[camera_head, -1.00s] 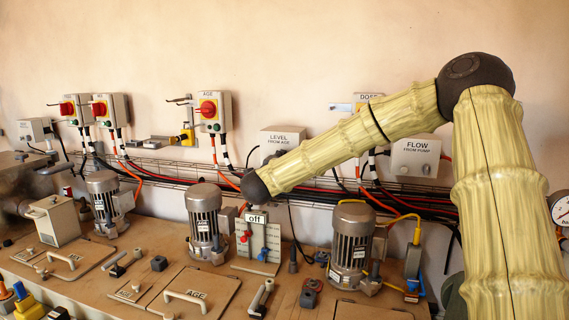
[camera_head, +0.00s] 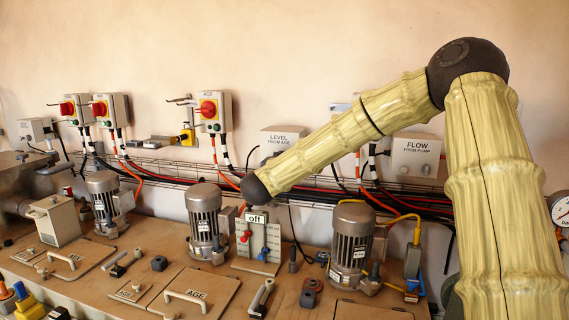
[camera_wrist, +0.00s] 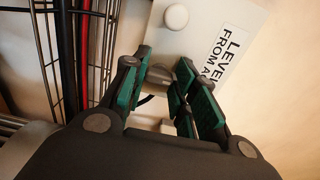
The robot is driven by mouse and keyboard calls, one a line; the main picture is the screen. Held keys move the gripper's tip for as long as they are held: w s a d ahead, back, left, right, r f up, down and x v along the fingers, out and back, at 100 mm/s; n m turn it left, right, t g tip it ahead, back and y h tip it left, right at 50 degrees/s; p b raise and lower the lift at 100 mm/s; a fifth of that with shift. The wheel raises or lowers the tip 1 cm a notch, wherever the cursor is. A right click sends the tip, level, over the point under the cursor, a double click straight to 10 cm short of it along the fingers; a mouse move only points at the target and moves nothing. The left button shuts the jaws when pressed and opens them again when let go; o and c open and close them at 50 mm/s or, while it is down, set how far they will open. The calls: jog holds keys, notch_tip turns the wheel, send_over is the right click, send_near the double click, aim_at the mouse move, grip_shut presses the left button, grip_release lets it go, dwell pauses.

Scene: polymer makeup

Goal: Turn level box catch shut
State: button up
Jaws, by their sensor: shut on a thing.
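The level box (camera_head: 283,134) is a pale box on the wall, lettered LEVEL FROM AGE. In the wrist view its face (camera_wrist: 225,25) fills the upper right, turned on its side, with a round pale knob (camera_wrist: 176,16) near one edge. A small grey catch (camera_wrist: 160,76) lies by the box's lower edge in that view. My gripper (camera_wrist: 162,70) has its green-padded fingers on both sides of the catch and is shut on it. In the head view my arm hides the gripper and the catch. I cannot tell the catch's exact angle.
Red and black cables run along a wire tray (camera_head: 165,173) below the box; some show at the left in the wrist view. Motors (camera_head: 352,235) and an off sign (camera_head: 256,218) stand on the bench below. A flow box (camera_head: 416,154) hangs to the right.

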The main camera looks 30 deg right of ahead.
jog(key=o, duration=1)
jog(key=shift+o, duration=0.2)
jog(key=shift+a, duration=0.15)
jog(key=v, duration=1.1)
jog(key=shift+s+a, duration=0.2)
jog(key=shift+s, duration=0.1)
jog(key=shift+f, duration=0.1)
